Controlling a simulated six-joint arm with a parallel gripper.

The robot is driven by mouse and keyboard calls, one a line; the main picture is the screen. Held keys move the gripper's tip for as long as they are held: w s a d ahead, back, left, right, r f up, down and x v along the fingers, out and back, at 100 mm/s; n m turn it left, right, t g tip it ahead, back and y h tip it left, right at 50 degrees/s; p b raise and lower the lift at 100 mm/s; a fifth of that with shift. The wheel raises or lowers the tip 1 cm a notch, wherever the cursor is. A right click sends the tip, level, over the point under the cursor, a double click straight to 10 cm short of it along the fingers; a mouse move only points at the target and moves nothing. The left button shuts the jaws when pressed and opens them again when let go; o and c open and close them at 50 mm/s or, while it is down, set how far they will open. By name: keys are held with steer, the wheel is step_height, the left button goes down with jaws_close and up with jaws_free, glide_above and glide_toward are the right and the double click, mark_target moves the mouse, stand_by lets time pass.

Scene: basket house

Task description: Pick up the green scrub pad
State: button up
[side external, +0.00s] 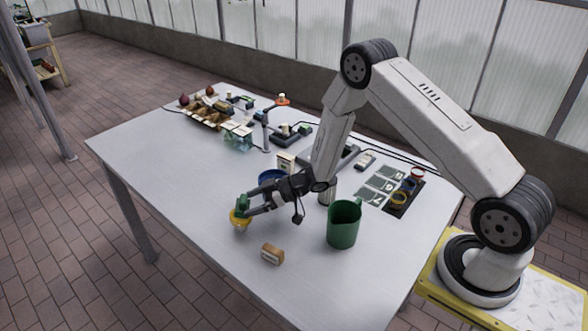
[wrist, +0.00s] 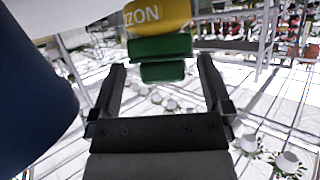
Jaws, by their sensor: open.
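The green scrub pad shows in the side view (side external: 243,203) as a green piece just above a yellow bowl-like thing (side external: 239,222), near the table's front left edge.
A dark blue bowl (side external: 270,176) stands behind my gripper; a large dark blue shape (wrist: 35,90) fills the wrist view's left. A green jug (side external: 342,226) and brown block (side external: 272,254) stand in front. Trays and small items crowd the back. The table (side external: 190,185) is clear at left.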

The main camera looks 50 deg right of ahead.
mark_target(243, 206)
steer(key=shift+x, duration=1.65)
steer(key=c, duration=1.1)
